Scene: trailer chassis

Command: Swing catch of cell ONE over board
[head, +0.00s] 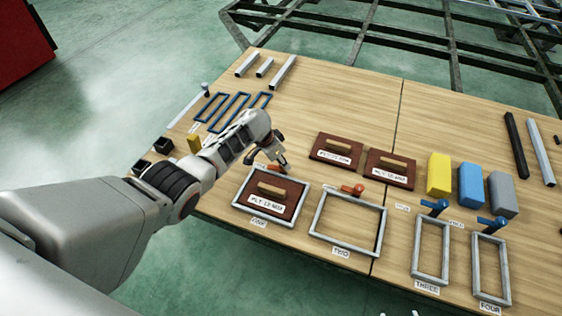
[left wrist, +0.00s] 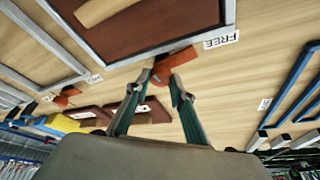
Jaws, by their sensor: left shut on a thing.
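Cell ONE is a grey frame (head: 239,190) at the front left of the table, with a dark red-brown board (head: 290,186) lying inside. The board has a wooden handle and a white label. In the left wrist view the frame's edge (left wrist: 130,66) and the board (left wrist: 160,25) fill the top. The orange catch (left wrist: 178,60) lies just outside that edge, on the side of the FREE label (left wrist: 221,41), not over the board. My left gripper (head: 280,161) is at the catch, its fingers (left wrist: 164,84) shut on it.
Cell TWO (head: 316,222) is an empty frame with an orange catch (head: 352,189). Cells THREE (head: 416,245) and FOUR (head: 475,262) have blue catches. Two more boards (head: 337,149) and yellow, blue and grey blocks (head: 471,185) stand behind. Blue frames (head: 233,110) lie farther left.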

